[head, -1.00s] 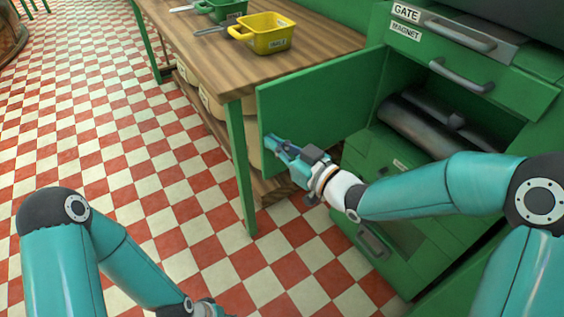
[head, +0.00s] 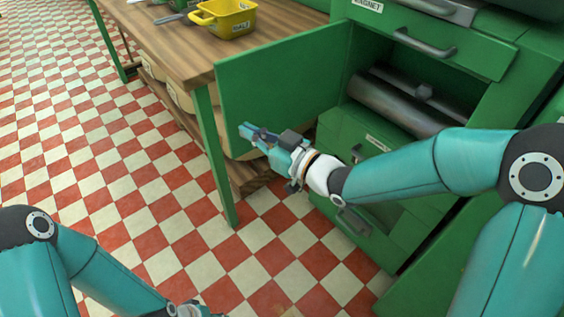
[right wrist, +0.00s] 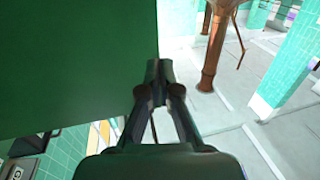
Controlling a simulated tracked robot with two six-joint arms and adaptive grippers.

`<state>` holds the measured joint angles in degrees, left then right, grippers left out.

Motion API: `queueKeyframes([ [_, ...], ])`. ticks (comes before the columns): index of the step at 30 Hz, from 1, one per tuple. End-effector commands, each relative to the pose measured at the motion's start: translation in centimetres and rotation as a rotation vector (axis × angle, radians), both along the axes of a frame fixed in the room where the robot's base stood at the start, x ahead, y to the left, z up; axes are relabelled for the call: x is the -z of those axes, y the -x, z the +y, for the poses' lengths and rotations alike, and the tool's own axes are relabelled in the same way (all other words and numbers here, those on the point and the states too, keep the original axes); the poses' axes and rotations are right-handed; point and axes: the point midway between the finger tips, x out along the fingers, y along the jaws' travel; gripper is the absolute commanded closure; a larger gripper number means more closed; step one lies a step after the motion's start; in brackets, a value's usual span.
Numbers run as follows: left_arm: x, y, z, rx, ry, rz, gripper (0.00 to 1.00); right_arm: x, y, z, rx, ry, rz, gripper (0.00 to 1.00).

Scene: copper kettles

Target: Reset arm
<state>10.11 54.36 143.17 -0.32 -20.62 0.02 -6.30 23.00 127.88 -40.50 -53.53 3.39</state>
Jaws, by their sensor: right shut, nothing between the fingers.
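My right gripper (head: 244,129) is shut and empty. In the head view it is in front of the open green cabinet door (head: 275,85), near the door's lower part. Whether it touches the door I cannot tell. In the right wrist view the closed fingertips (right wrist: 158,72) show beside a large dark green panel (right wrist: 70,65). My right arm reaches in from the right with the forearm nearly level. My left arm comes in at the lower left, and its gripper is below the picture's edge.
The green cabinet has an open compartment with a dark cylinder (head: 400,105) inside, and drawers with a grey handle (head: 425,43). A wooden table (head: 200,55) behind the door bears a yellow bin (head: 232,22). The checkered floor (head: 110,205) at left is clear.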

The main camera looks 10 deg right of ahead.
Motion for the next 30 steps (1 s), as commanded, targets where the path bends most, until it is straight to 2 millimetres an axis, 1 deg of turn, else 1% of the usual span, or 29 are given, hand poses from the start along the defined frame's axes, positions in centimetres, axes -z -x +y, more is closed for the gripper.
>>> queueKeyframes([
  [1,-0.4,0.0,0.0,-0.001,0.0,-0.002,0.6,-0.2,1.1,-0.6,0.001,0.001,0.002,1.0],
  [3,-0.5,-0.1,0.0,-0.001,-0.001,-0.003,0.6,-0.2,2.5,-1.3,0.001,0.001,0.003,1.0],
  [9,-0.8,-0.1,0.0,-0.001,-0.001,-0.003,0.6,-0.1,6.1,-3.0,0.0,0.001,0.002,1.0],
  [12,-0.8,-0.1,0.0,-0.001,0.0,-0.002,0.6,-0.1,7.2,-3.6,0.0,0.001,0.001,1.0],
  [15,-0.9,-0.1,0.0,-0.001,0.0,-0.002,0.6,-0.1,8.0,-3.9,-0.001,0.001,0.001,1.0],
  [19,-0.9,-0.1,0.0,-0.001,0.0,-0.002,0.6,0.0,8.4,-4.1,-0.001,0.001,0.002,1.0],
  [21,-0.8,-0.1,0.0,-0.001,0.0,-0.002,0.6,0.4,8.3,-4.2,0.003,0.0,0.012,1.0],
  [23,-0.8,-0.1,0.0,-0.001,0.0,-0.002,0.6,1.4,8.1,-4.3,0.003,0.0,0.035,1.0],
  [26,-0.8,-0.1,0.0,-0.001,0.0,-0.002,0.6,4.5,7.9,-4.0,-0.001,-0.003,0.11,1.0],
  [29,-0.8,-0.1,0.0,-0.001,0.0,-0.002,0.6,9.7,7.5,-4.2,0.028,-0.015,0.251,1.0],
  [30,-0.8,-0.1,0.0,-0.001,0.0,-0.002,0.6,12.4,7.5,-4.5,0.051,-0.013,0.328,1.0],
])
